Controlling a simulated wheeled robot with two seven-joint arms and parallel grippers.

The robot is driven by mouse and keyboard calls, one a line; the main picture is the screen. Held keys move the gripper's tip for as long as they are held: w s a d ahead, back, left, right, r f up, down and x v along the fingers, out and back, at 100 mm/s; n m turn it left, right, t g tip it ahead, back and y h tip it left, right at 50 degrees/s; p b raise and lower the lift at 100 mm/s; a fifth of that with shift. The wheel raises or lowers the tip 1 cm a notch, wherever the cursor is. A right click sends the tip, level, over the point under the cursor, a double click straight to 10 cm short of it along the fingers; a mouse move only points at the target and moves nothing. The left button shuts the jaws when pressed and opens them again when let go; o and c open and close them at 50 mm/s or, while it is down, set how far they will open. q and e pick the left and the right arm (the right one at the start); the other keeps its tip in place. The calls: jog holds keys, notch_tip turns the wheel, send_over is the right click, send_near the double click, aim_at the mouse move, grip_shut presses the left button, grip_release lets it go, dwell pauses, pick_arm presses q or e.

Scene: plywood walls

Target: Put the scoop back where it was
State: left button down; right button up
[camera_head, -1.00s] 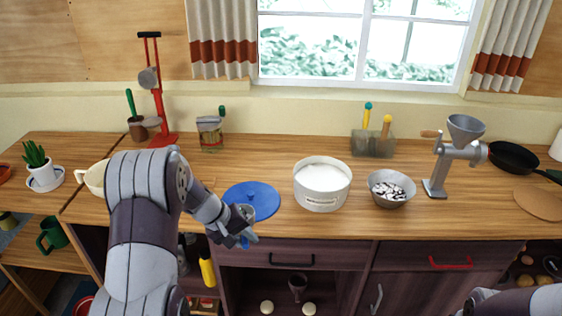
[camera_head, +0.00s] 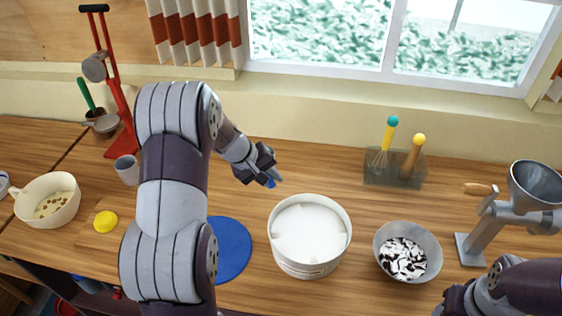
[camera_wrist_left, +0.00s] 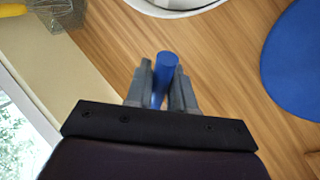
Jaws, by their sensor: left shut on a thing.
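My left gripper (camera_head: 270,181) is above the counter, behind and left of the white pot. In the left wrist view its two fingers (camera_wrist_left: 162,88) are shut on a blue rod-like handle (camera_wrist_left: 166,70), which I take for the scoop's handle. A little of this blue also shows at the fingertips in the head view (camera_head: 271,184). The scoop's bowl cannot be made out in either view. My right gripper (camera_head: 456,300) is partly visible at the bottom right, its fingers cut off by the frame.
The white pot (camera_head: 308,262) and a bowl of dark and white pieces (camera_head: 407,232) stand on the counter. A blue disc (camera_head: 233,250) lies beside my left arm. A utensil holder (camera_head: 390,178) is at the back, a grinder (camera_head: 490,225) at right.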

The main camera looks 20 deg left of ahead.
pick_arm(q)
jog(key=shift+a+f, duration=0.1)
jog(key=shift+f, duration=0.2)
jog(key=f, duration=0.1)
jog(key=s+f, duration=0.2)
jog(key=f, duration=0.3)
jog(key=w+f, duration=0.1)
jog(key=f, duration=0.1)
jog(key=shift+f, duration=0.3)
jog(key=shift+s+r, duration=0.1)
jog(key=shift+s, duration=0.1)
jog(key=c, duration=1)
grip_release()
jog(key=shift+w+f, duration=0.1)
jog(key=shift+f, duration=0.1)
pick_arm(e)
jog(key=shift+s+r, duration=0.25)
jog(key=shift+s, duration=0.35)
